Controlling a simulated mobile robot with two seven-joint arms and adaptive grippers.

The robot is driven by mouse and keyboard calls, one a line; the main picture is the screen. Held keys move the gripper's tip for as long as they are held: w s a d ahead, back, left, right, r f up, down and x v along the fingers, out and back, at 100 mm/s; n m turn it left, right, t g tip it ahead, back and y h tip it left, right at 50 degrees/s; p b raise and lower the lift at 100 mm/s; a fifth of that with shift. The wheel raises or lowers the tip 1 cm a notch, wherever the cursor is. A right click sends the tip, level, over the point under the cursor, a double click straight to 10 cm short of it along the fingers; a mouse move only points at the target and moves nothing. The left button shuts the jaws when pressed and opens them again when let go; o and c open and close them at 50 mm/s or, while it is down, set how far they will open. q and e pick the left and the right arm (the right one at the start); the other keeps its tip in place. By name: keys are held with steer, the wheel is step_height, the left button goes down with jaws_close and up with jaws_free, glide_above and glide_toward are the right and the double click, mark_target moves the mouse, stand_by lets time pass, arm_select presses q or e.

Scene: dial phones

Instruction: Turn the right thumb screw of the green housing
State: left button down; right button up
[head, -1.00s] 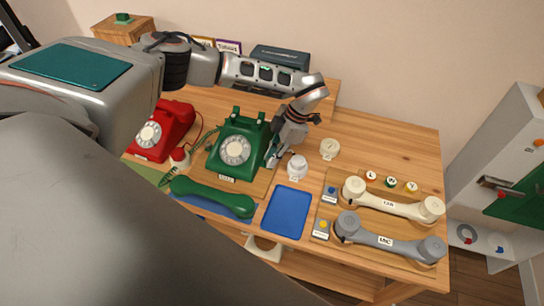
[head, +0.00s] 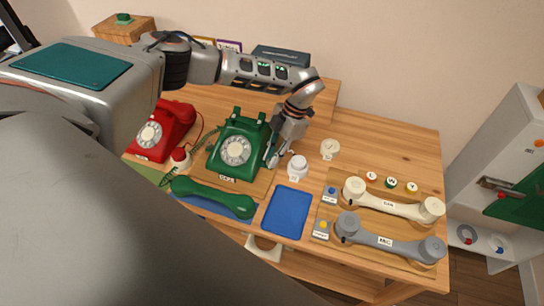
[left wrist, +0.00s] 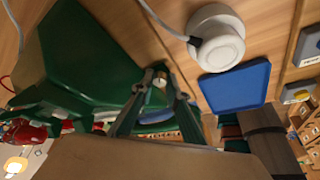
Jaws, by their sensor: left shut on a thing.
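The green phone housing (head: 237,146) stands on the table with its white dial facing front. Its side also fills the upper left of the left wrist view (left wrist: 90,55). My left gripper (head: 272,160) is at the housing's right side. In the left wrist view its fingertips (left wrist: 160,79) are closed around a small silvery thumb screw (left wrist: 160,83) at the edge of the housing. The screw is too small to make out in the head view. My right gripper is not in view.
A white round knob-like object (head: 297,167) stands just right of the left gripper. A blue tray (head: 287,211) and a green handset (head: 212,197) lie in front. A red phone (head: 165,131) is to the left. Cream (head: 393,200) and grey (head: 390,240) handsets lie at right.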

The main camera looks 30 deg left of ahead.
arm_select(q)
steer(key=c, duration=2)
jaws_free()
steer(key=shift+o, duration=0.2)
steer(key=v, duration=0.8)
